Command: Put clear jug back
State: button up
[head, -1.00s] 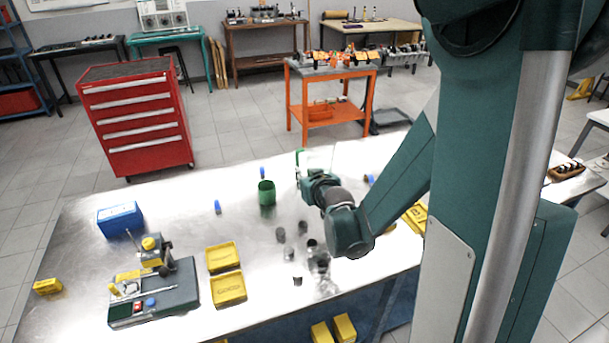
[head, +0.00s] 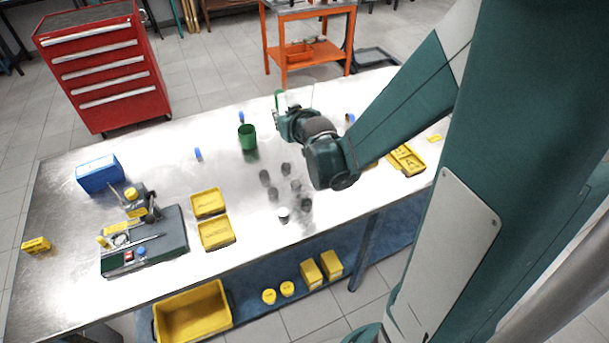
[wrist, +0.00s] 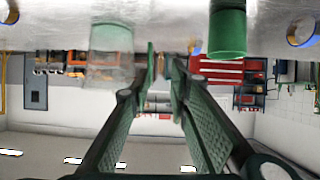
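The clear jug (wrist: 110,48) is a see-through vessel standing on the metal table. In the wrist view, which is upside down, it is just left of the left finger, and its edge is close to that finger. In the head view its outline is too faint to place surely. My gripper (wrist: 165,62) is open with nothing visible between its green fingers. In the head view my gripper (head: 282,104) is low over the far side of the table, partly hidden by my wrist. I cannot tell whether a finger touches the jug.
A green jug (head: 247,137) stands left of my gripper, with blue-capped pieces (head: 198,154) around. Several small dark cups (head: 285,169) stand nearer.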

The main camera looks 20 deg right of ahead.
jog(key=s+a+r+g, duration=0.2)
jog(key=s, duration=0.9)
jog(key=s+a+r+g, duration=0.2)
jog(key=s+a, duration=0.1)
jog(key=s, duration=0.8)
jog(key=s+a+r+g, duration=0.1)
jog(key=s+a+r, duration=0.1)
jog(key=s, duration=0.9)
jog(key=shift+a+r+g, duration=0.2)
jog(key=shift+r+g, duration=0.2)
